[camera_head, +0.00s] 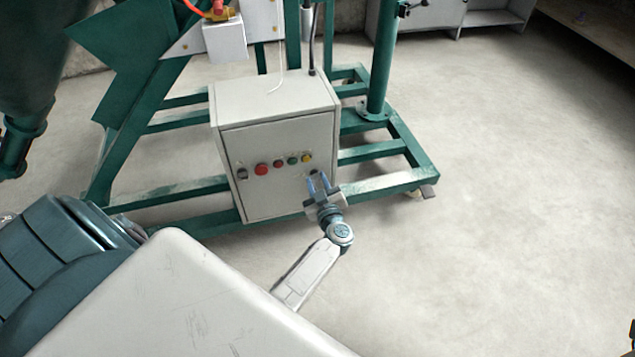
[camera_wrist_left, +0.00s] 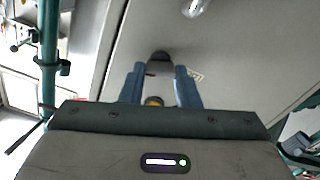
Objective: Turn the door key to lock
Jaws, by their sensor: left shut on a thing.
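The light grey control cabinet (camera_head: 275,200) stands on the green frame, its door facing me. My left gripper (camera_head: 318,182) is at the right side of the door, below the yellow button. In the left wrist view its blue fingers (camera_wrist_left: 160,80) are closed on the sides of a small dark key piece (camera_wrist_left: 160,58) at the door face. The fingers cover part of the key, and its exact turn angle cannot be told. My right gripper is not in view.
A row of buttons, including a red one (camera_head: 261,169) and a yellow one (camera_head: 306,159), lies close to the left gripper. The green frame (camera_head: 400,180) surrounds the cabinet. A green post (camera_head: 382,60) stands behind right. The floor (camera_head: 520,210) at right is clear.

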